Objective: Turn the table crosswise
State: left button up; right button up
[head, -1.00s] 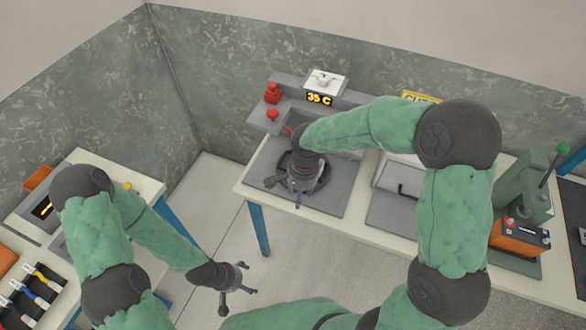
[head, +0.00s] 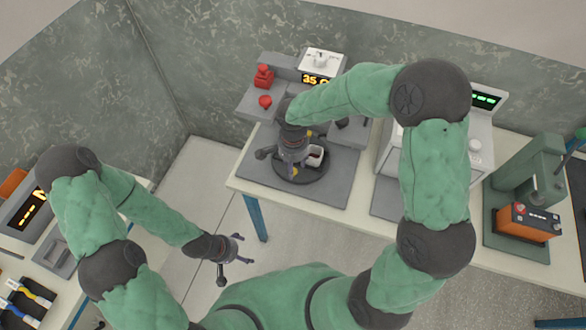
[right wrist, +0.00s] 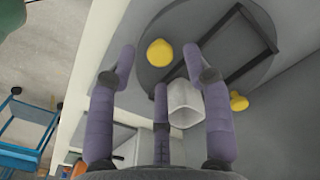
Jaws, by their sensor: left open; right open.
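The table appears to be the round dark turntable (head: 318,176) on a grey base plate on the back bench. In the right wrist view the disc (right wrist: 200,22) carries a dark bar frame (right wrist: 262,38). One yellow knob (right wrist: 159,53) is on the disc and another (right wrist: 238,101) sits by its edge. My right gripper (head: 286,163) is open above the turntable and hides part of it; its spread fingers also show in the right wrist view (right wrist: 158,68). I cannot tell whether they touch anything. My left gripper (head: 238,262) is open and empty over the floor.
A white open container (right wrist: 186,103) lies beyond my right fingers. Red objects (head: 263,76) and a display unit (head: 321,63) stand behind the turntable. A white device with a green display (head: 485,98) and a green press with an orange battery (head: 528,222) stand right. Floor between benches is clear.

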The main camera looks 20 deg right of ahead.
jog(key=shift+f, duration=1.25)
pick_arm(q)
jog(key=shift+f, duration=0.3)
pick_arm(e)
grip_shut()
pick_arm(q)
jog(key=shift+d+f+b, duration=0.1)
jog(key=shift+f+b, duration=0.05)
jog(key=shift+b, duration=0.15)
pick_arm(e)
jog(key=shift+w+a, duration=0.1)
jog(key=shift+a, duration=0.05)
